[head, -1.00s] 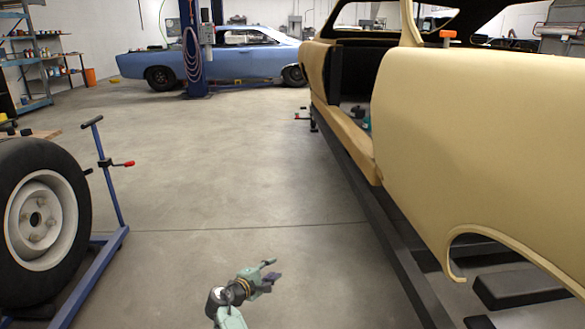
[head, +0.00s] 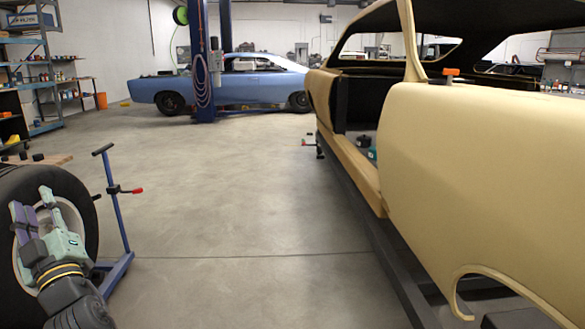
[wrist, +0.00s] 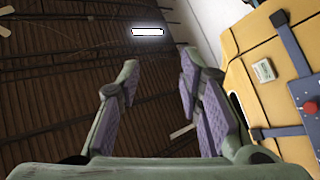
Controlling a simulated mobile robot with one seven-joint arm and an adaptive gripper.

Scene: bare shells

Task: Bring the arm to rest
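My gripper (head: 30,202) is raised at the lower left of the head view, with its fingers pointing up. It appears in front of the wheel (head: 80,190) on the blue stand; I cannot tell how far apart they are. In the wrist view my gripper (wrist: 158,62) has its two fingers apart, with nothing between them. The dark ceiling (wrist: 60,80) and a bright lamp (wrist: 147,32) show beyond the fingers. My arm's lower part is out of view.
The blue stand (head: 118,215) has a red-tipped handle. A tan car shell (head: 470,170) on dark rails fills the right. A blue car (head: 245,85) stands at the back by a post. The middle floor (head: 230,200) is clear. A yellow strapped thing (wrist: 265,75) shows in the wrist view.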

